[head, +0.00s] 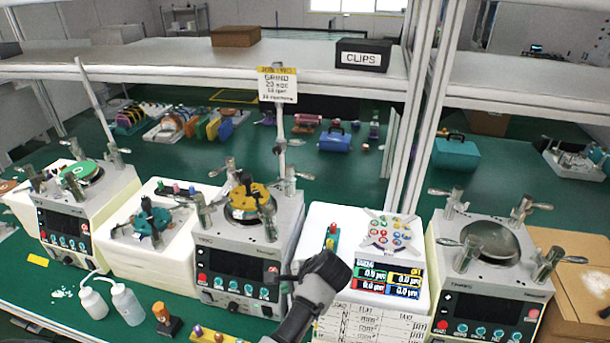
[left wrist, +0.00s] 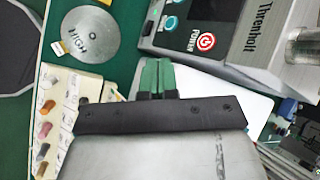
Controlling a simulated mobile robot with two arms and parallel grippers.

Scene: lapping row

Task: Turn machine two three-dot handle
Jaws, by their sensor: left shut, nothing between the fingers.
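Machine two (head: 236,240) is the middle grey lapping machine, with a dark screen, knobs and a red button on its front. A yellow part (head: 250,197) sits on its plate. Metal lever handles stand around the plate, among them a front left one (head: 204,214), a front right one (head: 268,220) and a back right one (head: 290,181). Their dot marks are too small to read. My left gripper (head: 276,278) is shut and empty, low at the machine's front right corner, touching no handle. Its green fingers (left wrist: 157,72) show in the left wrist view, near the machine's red power button (left wrist: 206,41).
Similar machines stand left (head: 75,215) and right (head: 488,275). A white stand (head: 325,225) with a coloured readout is right of machine two. Bottles (head: 125,300) stand at the front left. A grey disc marked HIGH (left wrist: 88,40) lies on the green bench.

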